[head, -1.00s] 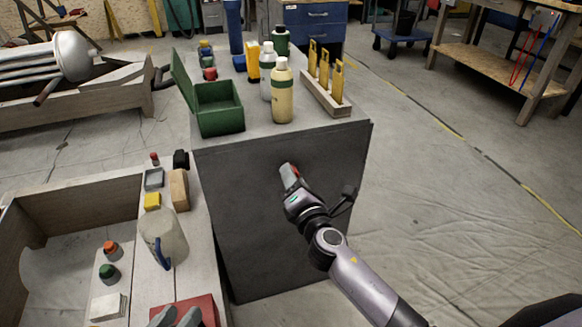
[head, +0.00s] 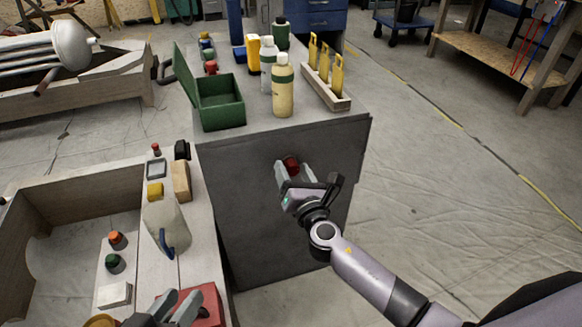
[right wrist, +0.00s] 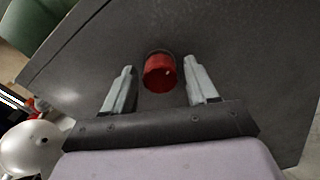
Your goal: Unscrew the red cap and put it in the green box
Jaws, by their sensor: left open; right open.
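The red cap (head: 291,165) sits on the front face of the dark grey cabinet. In the right wrist view the red cap (right wrist: 159,73) lies between the fingertips with a gap on each side. My right gripper (head: 293,172) is open around the cap and does not touch it; it also shows in the right wrist view (right wrist: 160,82). The green box (head: 222,117) stands on the cabinet top at the left, its lid open and tilted back to the left. My left gripper (head: 175,303) is open at the bottom of the head view, near a red block (head: 205,301).
Bottles (head: 283,90) and a wooden rack with yellow pieces (head: 333,97) stand on the cabinet top (head: 320,121), right of the box. A clear jug (head: 165,228) and small blocks stand on the bench at left. The floor (head: 440,200) at right is clear.

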